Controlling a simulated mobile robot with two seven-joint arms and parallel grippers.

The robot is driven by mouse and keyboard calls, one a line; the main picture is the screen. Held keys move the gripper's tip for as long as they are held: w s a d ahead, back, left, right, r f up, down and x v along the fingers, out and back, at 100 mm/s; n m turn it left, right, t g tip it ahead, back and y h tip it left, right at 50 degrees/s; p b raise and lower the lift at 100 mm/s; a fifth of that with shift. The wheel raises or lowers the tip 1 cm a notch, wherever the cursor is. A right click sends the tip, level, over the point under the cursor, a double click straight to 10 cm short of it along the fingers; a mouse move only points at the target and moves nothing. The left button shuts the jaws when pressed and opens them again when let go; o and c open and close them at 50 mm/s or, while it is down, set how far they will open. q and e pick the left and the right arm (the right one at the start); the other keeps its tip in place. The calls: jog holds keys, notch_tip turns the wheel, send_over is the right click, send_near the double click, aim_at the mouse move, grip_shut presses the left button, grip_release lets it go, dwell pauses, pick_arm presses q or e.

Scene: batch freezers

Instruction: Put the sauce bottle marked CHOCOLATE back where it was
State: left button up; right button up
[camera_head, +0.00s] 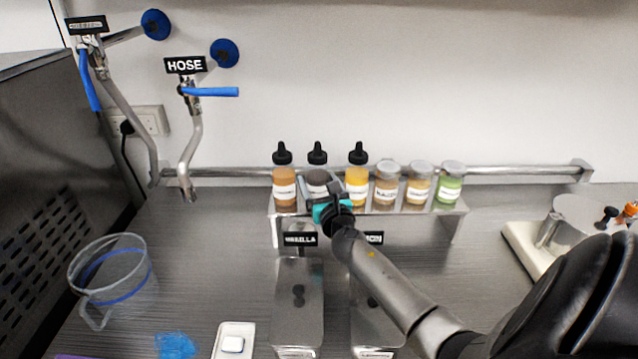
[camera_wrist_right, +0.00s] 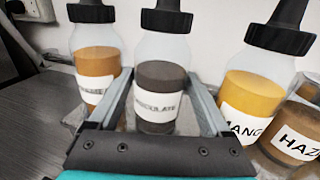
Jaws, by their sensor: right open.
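The sauce bottle marked CHOCOLATE (camera_head: 317,177) stands upright on the steel shelf (camera_head: 447,217), between the brown-orange bottle (camera_head: 284,185) on its left and the yellow bottle (camera_head: 357,183) on its right. It has a black nozzle cap and dark brown sauce. In the right wrist view the CHOCOLATE bottle (camera_wrist_right: 160,88) is between the two fingers of my right gripper (camera_wrist_right: 163,100). The fingers are open, one on each side of it; whether they touch it I cannot tell. In the head view my right gripper (camera_head: 322,192) hides its lower part. My left gripper is not in view.
Jars with pale lids, such as the green one (camera_head: 450,184), stand right of the bottles. Below the shelf are two steel containers (camera_head: 298,325). A clear jug (camera_head: 112,278) stands left, and a HOSE tap (camera_head: 190,130) hangs at the back. The yellow bottle (camera_wrist_right: 262,92) is close to the right finger.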

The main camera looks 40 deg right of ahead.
jog(key=shift+r, duration=0.1)
jog(key=shift+s+r, duration=0.1)
jog(key=shift+s, duration=0.05)
jog(key=v, duration=1.2)
jog(key=shift+p, duration=0.45)
jog(key=shift+r, duration=0.1)
